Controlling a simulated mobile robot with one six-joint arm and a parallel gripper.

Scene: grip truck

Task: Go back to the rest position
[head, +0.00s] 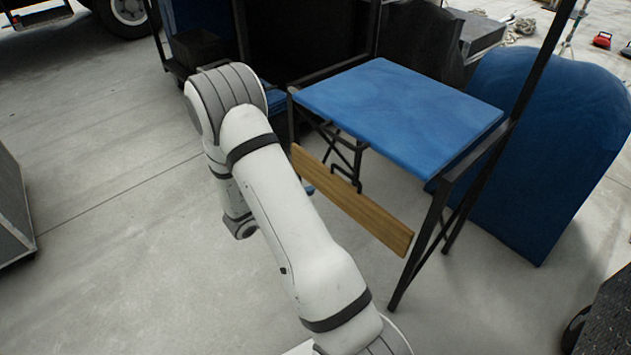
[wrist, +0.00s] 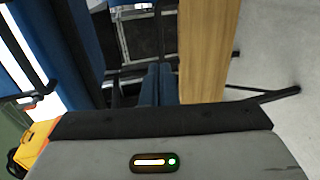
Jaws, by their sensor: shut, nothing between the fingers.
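My white arm crosses the middle of the head view and bends down beside a blue-topped stand (head: 400,110). My gripper (wrist: 157,72) shows in the wrist view as two narrow dark-blue fingers close together, shut and empty. Its grey body with a small lit indicator fills the bottom of that view. In the head view the arm hides most of my gripper. A wooden board (head: 350,200) hangs tilted on the near side of the stand. The board also shows in the wrist view (wrist: 204,50), just right of the fingers; I cannot tell whether they touch.
The stand's black legs (head: 425,250) and a dark hook (head: 343,172) are close to the arm. A large blue padded shape (head: 560,150) stands at the right. A grey case (head: 12,215) is at the left edge. Concrete floor (head: 110,190) is clear left of the arm.

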